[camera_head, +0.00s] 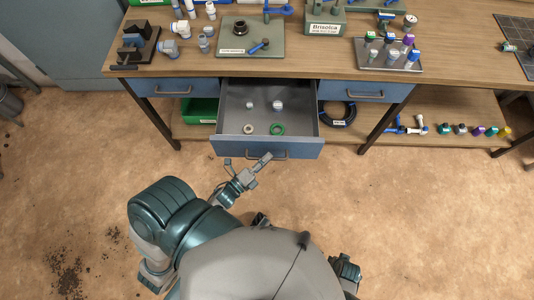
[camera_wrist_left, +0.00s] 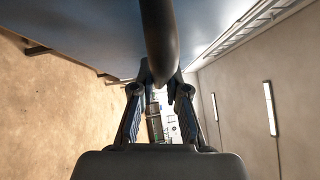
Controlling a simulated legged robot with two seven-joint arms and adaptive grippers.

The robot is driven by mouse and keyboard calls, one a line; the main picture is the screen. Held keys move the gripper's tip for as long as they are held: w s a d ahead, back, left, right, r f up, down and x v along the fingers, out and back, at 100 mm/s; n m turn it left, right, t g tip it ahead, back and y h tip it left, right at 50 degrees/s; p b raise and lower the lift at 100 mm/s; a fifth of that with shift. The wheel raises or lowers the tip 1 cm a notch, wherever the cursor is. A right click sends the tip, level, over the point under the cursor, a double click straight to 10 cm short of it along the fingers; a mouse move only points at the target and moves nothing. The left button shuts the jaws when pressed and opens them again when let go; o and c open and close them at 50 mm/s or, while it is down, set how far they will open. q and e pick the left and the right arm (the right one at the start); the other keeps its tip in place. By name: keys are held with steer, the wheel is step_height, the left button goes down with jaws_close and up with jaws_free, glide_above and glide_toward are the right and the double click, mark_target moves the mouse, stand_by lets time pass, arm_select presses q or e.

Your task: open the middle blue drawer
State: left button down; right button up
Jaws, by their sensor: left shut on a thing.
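The middle blue drawer (camera_head: 268,151) stands pulled out from under the bench, its grey inside showing. It holds two small pale fittings (camera_head: 278,104), a beige ring (camera_head: 248,128) and a green ring (camera_head: 278,129). My left gripper (camera_head: 264,158) is at the drawer's front, shut on its dark handle (camera_head: 283,154). In the left wrist view the handle (camera_wrist_left: 158,42) runs between the fingers (camera_wrist_left: 160,80), close under the blue drawer front (camera_wrist_left: 90,35). Part of my right arm shows at the lower right, but no right fingers can be made out.
Blue drawers on the left (camera_head: 175,88) and right (camera_head: 352,91) are shut. The wooden bench top (camera_head: 310,65) carries fittings, plates and a valve board. A lower shelf (camera_head: 400,139) holds a green bin (camera_head: 199,111), a black hose coil (camera_head: 337,114) and coloured fittings.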

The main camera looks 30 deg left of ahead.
arm_select(q)
steer(key=shift+a+f, duration=0.2)
steer(key=c, duration=1.2)
jaws_free()
steer(key=shift+s, duration=0.1)
steer(key=shift+a, duration=0.15)
steer(key=shift+r, duration=0.1)
steer(key=shift+s, duration=0.25)
steer(key=v, duration=1.1)
steer(key=shift+s+a+f, duration=0.2)
steer(key=shift+s+a, duration=0.05)
steer(key=shift+d, duration=0.1)
